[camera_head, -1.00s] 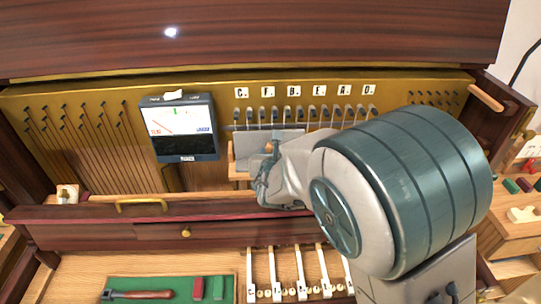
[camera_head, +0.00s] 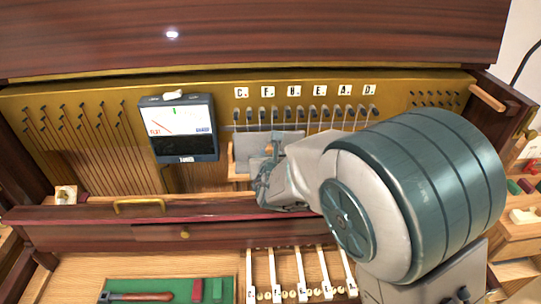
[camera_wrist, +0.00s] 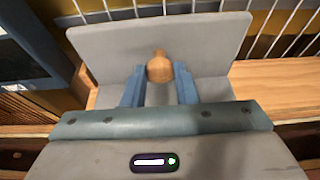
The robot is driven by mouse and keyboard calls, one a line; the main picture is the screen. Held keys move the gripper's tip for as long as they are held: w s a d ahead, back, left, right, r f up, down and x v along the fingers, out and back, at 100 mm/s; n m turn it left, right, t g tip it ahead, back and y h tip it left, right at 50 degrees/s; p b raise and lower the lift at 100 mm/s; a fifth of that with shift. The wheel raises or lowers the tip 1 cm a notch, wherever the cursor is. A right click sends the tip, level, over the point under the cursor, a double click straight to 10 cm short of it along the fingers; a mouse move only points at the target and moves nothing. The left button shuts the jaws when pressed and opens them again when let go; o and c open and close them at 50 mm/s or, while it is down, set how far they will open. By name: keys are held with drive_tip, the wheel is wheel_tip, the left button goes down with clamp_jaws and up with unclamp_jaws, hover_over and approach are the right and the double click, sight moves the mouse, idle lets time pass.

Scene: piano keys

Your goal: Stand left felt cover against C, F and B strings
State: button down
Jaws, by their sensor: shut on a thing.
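The left felt cover (camera_head: 250,150) is a grey panel with a wooden knob; it also shows in the wrist view (camera_wrist: 105,48). It stands upright, leaning slightly, on a wooden ledge in front of the strings below the C, F and B labels (camera_head: 268,91). My gripper (camera_head: 270,158) is shut on the wooden knob (camera_wrist: 160,68), with a blue finger on each side of it in the wrist view. Whether the panel's back touches the strings (camera_head: 275,120) cannot be told. My wrist hides the cover's lower right part.
A tuner (camera_head: 182,128) with a lit screen stands close left of the cover. The red-edged front rail (camera_head: 95,213) runs below my gripper. A green tray (camera_head: 165,288) with a wooden-handled tool lies at the front left. Strings to the right are partly behind my arm.

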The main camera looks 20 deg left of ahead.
sight(270, 149)
drive_tip(key=shift+w+a+b, duration=0.25)
drive_tip(key=shift+w+a, duration=0.15)
drive_tip(key=shift+w, duration=0.3)
drive_tip(key=shift+w+a+b, duration=0.25)
drive_tip(key=shift+w+a, duration=0.1)
drive_tip(key=shift+w, duration=0.35)
idle(0.5)
drive_tip(key=c, duration=1.1)
unclamp_jaws()
drive_tip(key=shift+o, duration=0.2)
drive_tip(key=v, duration=0.8)
drive_tip(key=shift+s+f, duration=0.25)
drive_tip(key=shift+f, duration=0.1)
drive_tip(key=shift+d, duration=0.1)
